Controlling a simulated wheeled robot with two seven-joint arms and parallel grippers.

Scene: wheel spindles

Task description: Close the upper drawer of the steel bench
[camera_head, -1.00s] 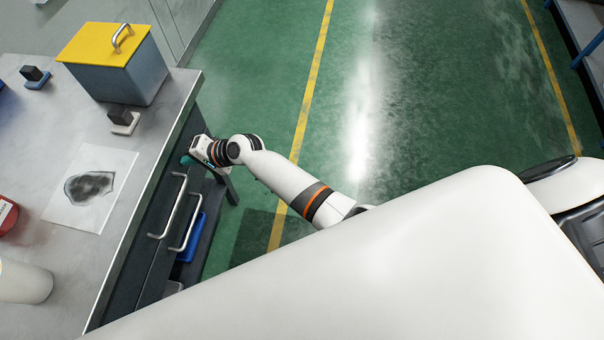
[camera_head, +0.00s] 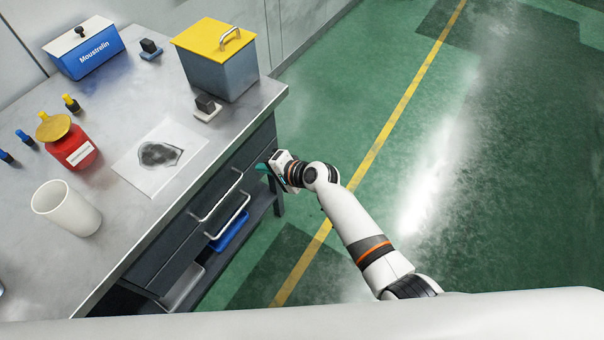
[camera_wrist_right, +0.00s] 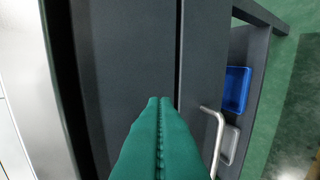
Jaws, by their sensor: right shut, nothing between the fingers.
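The steel bench (camera_head: 110,225) stands at the left of the head view. Its upper drawer (camera_head: 188,228) has a dark front with a pale bar handle (camera_head: 218,197) and looks flush or nearly flush with the bench; a small gap cannot be ruled out. A second handle (camera_head: 230,218) sits just below, on the lower drawer. My right gripper (camera_head: 263,168) is shut and empty, its green fingers at the far end of the upper drawer front. In the right wrist view the fingers (camera_wrist_right: 160,102) point at the dark front; contact cannot be told. My left gripper is out of view.
A yellow-lidded box (camera_head: 217,70), a red jar (camera_head: 72,145), a white cup (camera_head: 67,210) and a blue box (camera_head: 86,48) stand on the bench top. A blue bin (camera_wrist_right: 236,90) is on the shelf below. The green floor (camera_head: 500,190) to the right is clear.

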